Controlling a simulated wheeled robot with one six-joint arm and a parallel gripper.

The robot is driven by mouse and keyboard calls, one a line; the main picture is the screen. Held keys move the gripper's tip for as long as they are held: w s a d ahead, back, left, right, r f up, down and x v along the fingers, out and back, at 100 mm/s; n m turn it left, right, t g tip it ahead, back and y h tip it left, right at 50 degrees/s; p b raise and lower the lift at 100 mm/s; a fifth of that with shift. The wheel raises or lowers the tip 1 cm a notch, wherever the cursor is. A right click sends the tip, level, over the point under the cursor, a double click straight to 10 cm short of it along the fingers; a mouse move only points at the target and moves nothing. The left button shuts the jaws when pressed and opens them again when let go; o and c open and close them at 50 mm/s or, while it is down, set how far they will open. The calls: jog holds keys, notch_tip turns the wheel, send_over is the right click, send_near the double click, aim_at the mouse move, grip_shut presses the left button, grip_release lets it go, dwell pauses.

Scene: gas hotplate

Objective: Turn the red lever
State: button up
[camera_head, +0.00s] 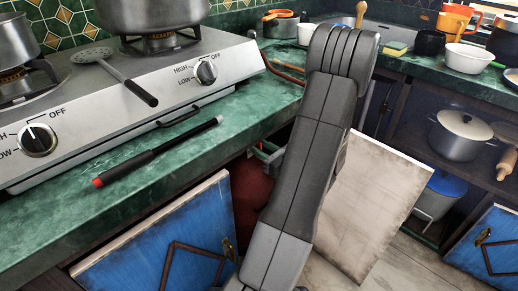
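I cannot make out a red lever in this view. A dark red rounded body (250,190), which looks like a gas cylinder, shows inside the open cabinet under the counter. Its upper part and right side are hidden by the counter edge and by my grey arm, which rises across the middle of the picture. A brownish-red hose (283,72) runs at the right end of the hotplate (222,90) and passes behind my arm. My gripper is not visible; the arm's own links cover the area in front of the cabinet, so its relation to the lever cannot be told.
Blue-faced cabinet doors (165,250) and a pale door panel (372,195) stand open on both sides of my arm. A black stick with a red tip (157,152) lies on the green counter (75,215). A lidded pot (460,134) stands on the right shelf.

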jog(key=shift+w+a, duration=0.5)
jog(key=shift+w, duration=0.05)
jog(key=shift+c, duration=0.4)
grip_shut()
